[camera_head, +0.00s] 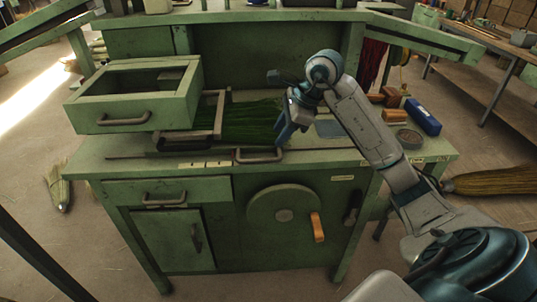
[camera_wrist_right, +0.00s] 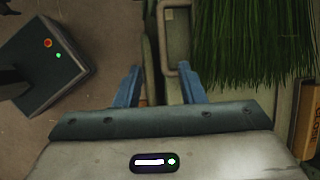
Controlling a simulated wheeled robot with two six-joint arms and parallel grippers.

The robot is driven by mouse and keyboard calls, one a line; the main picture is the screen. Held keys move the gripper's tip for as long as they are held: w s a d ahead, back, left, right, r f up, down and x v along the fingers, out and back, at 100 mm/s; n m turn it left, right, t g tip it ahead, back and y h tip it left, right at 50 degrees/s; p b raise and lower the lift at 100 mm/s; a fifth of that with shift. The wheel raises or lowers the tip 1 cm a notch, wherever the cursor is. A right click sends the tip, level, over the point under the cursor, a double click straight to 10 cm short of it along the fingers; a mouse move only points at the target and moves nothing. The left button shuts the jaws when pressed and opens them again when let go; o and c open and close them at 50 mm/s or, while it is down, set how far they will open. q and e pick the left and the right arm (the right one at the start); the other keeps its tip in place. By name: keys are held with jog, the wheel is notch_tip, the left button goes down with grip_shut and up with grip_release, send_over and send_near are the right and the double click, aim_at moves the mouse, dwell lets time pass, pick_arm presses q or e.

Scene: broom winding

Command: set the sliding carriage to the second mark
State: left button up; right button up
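The green bench (camera_head: 320,165) carries a sliding carriage with a metal bow handle (camera_head: 258,156) at its front edge, by a dark rail (camera_head: 130,157). Small pale mark plates (camera_head: 196,165) sit on the edge left of the handle; I cannot read them. My right gripper (camera_head: 284,136) hangs just above and right of the handle. In the wrist view its two blue fingers (camera_wrist_right: 161,88) are apart with nothing gripped, and a metal handle (camera_wrist_right: 184,70) shows near the right finger. Whether they touch is unclear. My left gripper is not in view.
Green straw (camera_head: 250,122) lies behind the handle. An open green drawer box (camera_head: 135,95) stands raised at left. A blue box (camera_head: 423,117) and wooden blocks (camera_head: 393,115) lie at right. A crank wheel (camera_head: 284,216) with an orange grip is on the bench front.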

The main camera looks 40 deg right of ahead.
aim_at(266, 159)
jog(key=shift+h, duration=0.3)
jog(key=x, duration=0.3)
jog(key=p+x, duration=0.1)
jog(key=x, duration=0.3)
jog(key=p+x, duration=0.1)
jog(key=x, duration=0.2)
jog(key=shift+d+f, duration=0.3)
jog(key=shift+d, duration=0.1)
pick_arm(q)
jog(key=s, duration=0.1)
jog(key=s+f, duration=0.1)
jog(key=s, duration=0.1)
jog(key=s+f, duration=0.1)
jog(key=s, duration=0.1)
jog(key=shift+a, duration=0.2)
pick_arm(e)
grip_shut()
